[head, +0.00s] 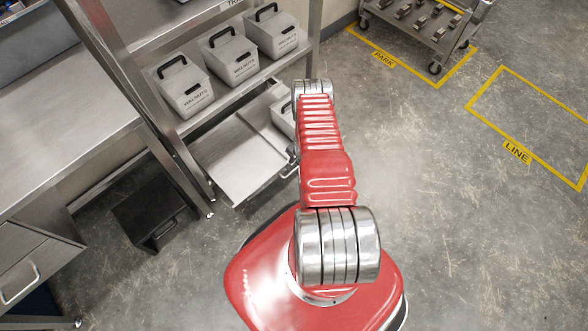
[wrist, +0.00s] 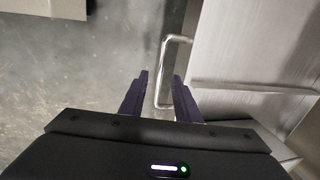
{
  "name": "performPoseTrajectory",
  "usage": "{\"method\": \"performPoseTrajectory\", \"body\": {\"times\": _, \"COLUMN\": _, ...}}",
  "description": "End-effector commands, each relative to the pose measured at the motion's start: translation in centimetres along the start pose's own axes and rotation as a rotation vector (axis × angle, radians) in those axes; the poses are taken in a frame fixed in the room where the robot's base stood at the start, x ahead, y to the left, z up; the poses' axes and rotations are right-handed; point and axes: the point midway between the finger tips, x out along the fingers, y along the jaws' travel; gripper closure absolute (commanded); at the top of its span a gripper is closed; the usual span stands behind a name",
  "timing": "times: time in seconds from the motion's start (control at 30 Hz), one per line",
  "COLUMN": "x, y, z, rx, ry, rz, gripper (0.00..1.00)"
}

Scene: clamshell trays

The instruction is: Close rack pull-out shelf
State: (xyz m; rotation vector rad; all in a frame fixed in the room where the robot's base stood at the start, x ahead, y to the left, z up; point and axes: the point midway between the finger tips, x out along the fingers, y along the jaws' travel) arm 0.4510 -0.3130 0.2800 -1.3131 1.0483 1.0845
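My gripper is hidden behind my arm in the head view.
A dark step stool (head: 150,212) stands on the floor at left, near a metal bench (head: 60,120). A cart (head: 425,30) stands at upper right. The floor at right is clear.

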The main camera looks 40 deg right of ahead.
Motion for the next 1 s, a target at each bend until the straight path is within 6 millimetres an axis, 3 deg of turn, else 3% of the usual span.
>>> {"method": "performPoseTrajectory", "body": {"times": 0.5, "x": 2.8, "y": 0.0, "z": 0.0, "rx": -0.001, "ry": 0.0, "rz": 0.0, "gripper": 0.7}}
{"method": "performPoseTrajectory", "body": {"times": 0.9, "x": 3.1, "y": 0.0, "z": 0.0, "rx": 0.0, "ry": 0.0, "rz": 0.0, "gripper": 0.7}}
{"method": "performPoseTrajectory", "body": {"times": 1.0, "x": 3.1, "y": 0.0, "z": 0.0, "rx": -0.001, "ry": 0.0, "rz": 0.0, "gripper": 0.77}}
